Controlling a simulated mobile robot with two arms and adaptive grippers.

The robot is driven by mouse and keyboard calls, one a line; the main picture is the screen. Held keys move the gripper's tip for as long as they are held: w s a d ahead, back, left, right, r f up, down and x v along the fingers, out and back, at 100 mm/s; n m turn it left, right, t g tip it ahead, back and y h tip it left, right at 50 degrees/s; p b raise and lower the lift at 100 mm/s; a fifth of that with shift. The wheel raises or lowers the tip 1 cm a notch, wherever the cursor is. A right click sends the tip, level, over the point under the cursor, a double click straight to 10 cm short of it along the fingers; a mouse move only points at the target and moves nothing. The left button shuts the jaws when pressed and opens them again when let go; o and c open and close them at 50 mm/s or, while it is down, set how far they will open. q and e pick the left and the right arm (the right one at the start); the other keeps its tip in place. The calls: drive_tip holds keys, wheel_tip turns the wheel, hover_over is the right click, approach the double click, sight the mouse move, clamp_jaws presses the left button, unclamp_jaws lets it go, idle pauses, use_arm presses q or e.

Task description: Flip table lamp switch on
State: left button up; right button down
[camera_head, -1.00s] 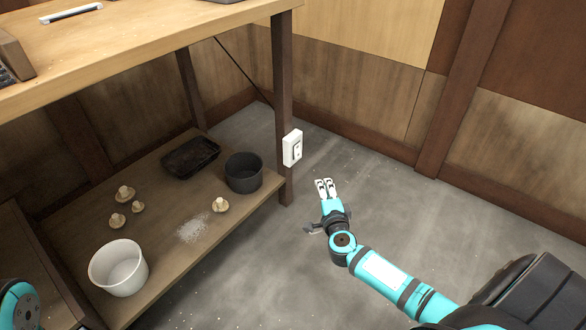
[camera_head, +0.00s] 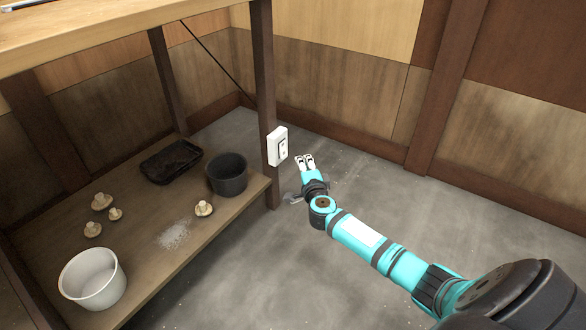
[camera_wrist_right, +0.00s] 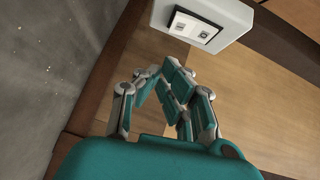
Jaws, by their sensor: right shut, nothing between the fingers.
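The white switch box (camera_head: 278,146) is fixed to the table's front leg in the head view. Its pale rocker plate sits in a dark frame and faces right. In the right wrist view the switch box (camera_wrist_right: 203,22) is at the top, just beyond the fingers. My right gripper (camera_head: 305,159) is shut and empty, a short way to the right of the box and apart from it. In the right wrist view its fingertips (camera_wrist_right: 172,72) show below the switch plate. My left gripper is out of view. No lamp is visible.
A wooden table leg (camera_head: 265,90) carries the box. The lower shelf (camera_head: 150,210) holds a black tray (camera_head: 171,161), a dark pot (camera_head: 227,174), a white bucket (camera_head: 93,279) and several mushrooms. Open grey floor (camera_head: 340,190) lies right of the leg, up to the wooden wall.

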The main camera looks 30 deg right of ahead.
sight(283, 149)
drive_tip(key=w, duration=0.1)
drive_tip(key=w+a+b, duration=0.1)
drive_tip(key=w+b, duration=0.1)
drive_tip(key=shift+w+a+f, duration=0.2)
drive_tip(key=shift+w+a, duration=0.05)
drive_tip(key=shift+w, duration=0.1)
drive_tip(key=shift+w+r+t, duration=0.1)
drive_tip(key=shift+w+t, duration=0.2)
idle(0.3)
